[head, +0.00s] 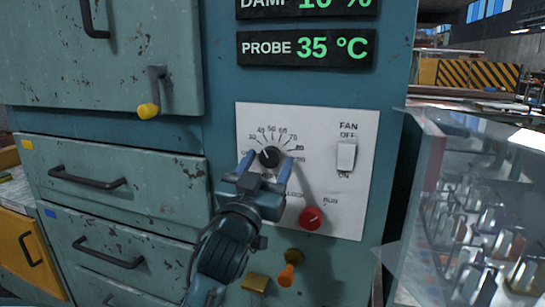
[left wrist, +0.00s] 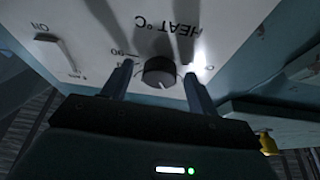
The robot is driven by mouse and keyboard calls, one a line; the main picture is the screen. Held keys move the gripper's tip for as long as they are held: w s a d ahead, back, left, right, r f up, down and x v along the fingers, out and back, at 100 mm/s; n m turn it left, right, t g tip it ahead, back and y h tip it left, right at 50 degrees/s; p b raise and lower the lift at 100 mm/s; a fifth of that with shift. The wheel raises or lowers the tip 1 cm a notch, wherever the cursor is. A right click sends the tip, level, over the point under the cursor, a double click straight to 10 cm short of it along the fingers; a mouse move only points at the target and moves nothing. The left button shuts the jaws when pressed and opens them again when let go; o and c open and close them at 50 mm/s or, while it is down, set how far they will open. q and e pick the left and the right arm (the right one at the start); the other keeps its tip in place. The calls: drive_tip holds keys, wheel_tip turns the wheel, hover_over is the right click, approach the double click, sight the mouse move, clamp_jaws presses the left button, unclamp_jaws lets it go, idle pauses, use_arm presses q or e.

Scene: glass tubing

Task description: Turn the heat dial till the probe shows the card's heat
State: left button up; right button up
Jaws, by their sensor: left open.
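The heat dial (head: 269,157) is a small dark round knob on a white panel (head: 330,125), with numbers in an arc around it. My left gripper (head: 267,163) is open, with one finger on each side of the dial. The left wrist view shows the dial (left wrist: 160,71) between the spread fingers (left wrist: 158,84), with visible gaps at its sides. The dial's exact setting is too small to read. The probe display (head: 305,48) reads 35 °C in green. I see no card in these views. My right gripper is not in view.
A fan switch (head: 346,155), marked OFF above and ON below, and a red knob (head: 311,218) share the panel. An orange knob (head: 287,274) sticks out below. A yellow-tipped handle (head: 149,110) juts out left. A clear case (head: 480,210) of metal parts stands right.

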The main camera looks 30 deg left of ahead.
use_arm(q)
drive_tip(key=shift+w, duration=0.1)
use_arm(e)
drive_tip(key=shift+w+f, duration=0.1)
use_arm(q)
drive_tip(key=shift+r, duration=0.1)
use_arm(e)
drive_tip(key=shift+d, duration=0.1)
use_arm(q)
drive_tip(key=shift+c, duration=0.7)
drive_tip(key=c, duration=0.8)
drive_tip(key=shift+r+m+h+p, duration=0.2)
drive_tip(key=shift+m+h+p, duration=0.2)
drive_tip(key=shift+m+p, duration=0.5)
drive_tip(key=shift+c, duration=0.2)
drive_tip(key=shift+a+m+h, duration=0.1)
drive_tip(key=shift+m+h, duration=0.2)
drive_tip(key=shift+m, duration=0.2)
drive_tip(key=shift+f+m, duration=0.15)
drive_tip(key=shift+m, duration=0.15)
drive_tip(key=o, duration=1)
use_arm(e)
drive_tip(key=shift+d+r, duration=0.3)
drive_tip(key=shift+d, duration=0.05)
